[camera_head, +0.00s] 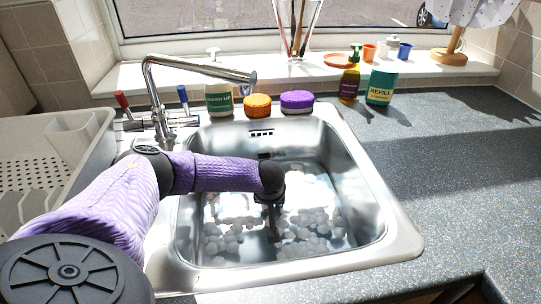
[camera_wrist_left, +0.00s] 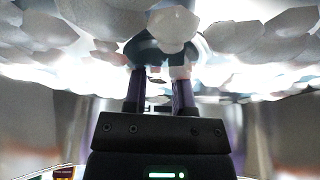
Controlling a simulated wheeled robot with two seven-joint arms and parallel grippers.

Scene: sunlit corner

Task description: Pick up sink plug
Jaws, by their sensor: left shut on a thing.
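My left arm reaches into the metal sink (camera_head: 357,182), with the left gripper (camera_head: 274,222) pointing down among white foam bubbles (camera_head: 310,222). In the left wrist view the purple fingers of the left gripper (camera_wrist_left: 160,85) are shut on a dark, rounded thing, which looks like the sink plug (camera_wrist_left: 142,50). Pale bubbles cover part of it, so its full shape is hidden. In the head view the plug cannot be made out under the gripper and foam. My right gripper is not in view.
A tap (camera_head: 155,95) stands behind the sink at left. A bottle (camera_head: 349,82) and green refill tub (camera_head: 381,87) stand farther right. The right counter (camera_head: 450,170) is clear.

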